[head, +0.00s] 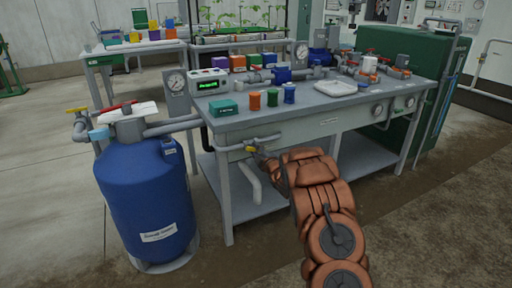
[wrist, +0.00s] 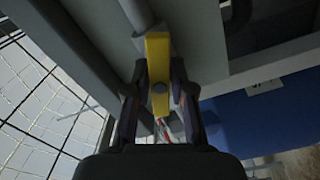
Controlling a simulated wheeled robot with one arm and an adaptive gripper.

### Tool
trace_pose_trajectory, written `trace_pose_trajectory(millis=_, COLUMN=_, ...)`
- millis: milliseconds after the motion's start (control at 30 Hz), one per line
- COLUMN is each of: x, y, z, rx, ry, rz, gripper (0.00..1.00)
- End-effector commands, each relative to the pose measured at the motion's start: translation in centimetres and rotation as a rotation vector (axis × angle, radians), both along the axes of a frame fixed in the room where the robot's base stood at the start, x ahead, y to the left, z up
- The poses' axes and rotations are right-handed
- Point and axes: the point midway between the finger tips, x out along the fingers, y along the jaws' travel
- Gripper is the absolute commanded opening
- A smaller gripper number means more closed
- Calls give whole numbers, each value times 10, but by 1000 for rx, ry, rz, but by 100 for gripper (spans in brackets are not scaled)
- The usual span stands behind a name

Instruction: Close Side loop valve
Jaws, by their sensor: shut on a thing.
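A valve with a yellow handle (head: 251,149) sits on the grey pipe along the front left of the bench. I take it as the side loop valve, but I can read no label on it. My gripper (head: 262,156) is at this handle, reaching in from the lower right. In the wrist view the yellow handle (wrist: 158,68) stands between the two dark fingers of my gripper (wrist: 160,85), which are shut on it. The grey pipe meets the handle's far end there. The valve body is mostly hidden.
A blue tank (head: 147,195) stands left of the bench, with another yellow handle (head: 77,110) and a red handle (head: 118,107) by its top. The grey bench (head: 290,122) carries small containers, a white tray (head: 336,88) and red-handled valves. The floor in front is clear.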

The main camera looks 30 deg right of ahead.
Motion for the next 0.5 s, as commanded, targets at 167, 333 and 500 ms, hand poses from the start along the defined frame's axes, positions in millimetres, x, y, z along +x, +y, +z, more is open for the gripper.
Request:
trace_pose_trajectory(millis=167, x=0, y=0, z=4, rx=170, ry=-14, rz=-1, gripper=0)
trace_pose_trajectory(millis=333, x=0, y=0, z=4, rx=332, ry=-28, rz=-1, gripper=0)
trace_pose_trajectory(millis=500, x=0, y=1, z=3, rx=492, ry=-39, rz=-1, gripper=0)
